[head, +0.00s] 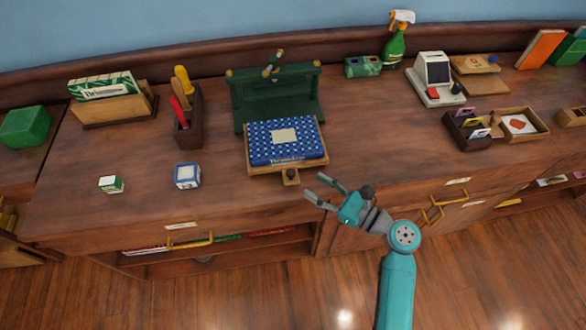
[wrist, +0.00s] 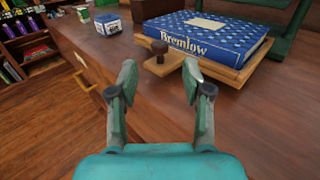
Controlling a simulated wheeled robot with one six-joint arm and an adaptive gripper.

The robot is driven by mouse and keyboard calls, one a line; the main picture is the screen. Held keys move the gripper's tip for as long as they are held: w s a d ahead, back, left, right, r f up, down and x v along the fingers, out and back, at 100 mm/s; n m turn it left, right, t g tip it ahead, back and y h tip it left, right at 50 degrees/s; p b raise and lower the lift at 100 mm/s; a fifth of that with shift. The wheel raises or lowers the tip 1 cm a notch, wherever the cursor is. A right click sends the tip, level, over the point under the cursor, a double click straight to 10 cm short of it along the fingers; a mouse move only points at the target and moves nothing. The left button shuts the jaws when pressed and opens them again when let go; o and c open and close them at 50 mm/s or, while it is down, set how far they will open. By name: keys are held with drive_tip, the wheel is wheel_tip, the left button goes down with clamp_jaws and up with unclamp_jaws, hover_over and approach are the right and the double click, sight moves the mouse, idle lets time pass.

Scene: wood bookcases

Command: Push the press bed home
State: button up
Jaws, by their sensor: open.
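The press bed (head: 259,171) is a light wood tray that sticks out at the front of the green book press (head: 238,104). A wooden tab with a dark round knob (head: 291,177) juts from the bed's front edge; the knob also shows in the wrist view (wrist: 159,47). My gripper (head: 315,188) is open and empty, in front and to the right of the tab. In the wrist view the knob is beyond the fingertips (wrist: 160,70), apart from them.
A small white and blue box (head: 187,175) and a green and white box (head: 111,184) stand left of the press. A tool holder (head: 189,128) is behind them. The counter right of the bed is clear up to the card tray (head: 470,140).

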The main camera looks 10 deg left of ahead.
sight(291, 171)
drive_tip(key=x, duration=0.8)
drive_tip(key=shift+w+a+f, duration=0.1)
drive_tip(key=shift+a, duration=0.2)
clamp_jaws()
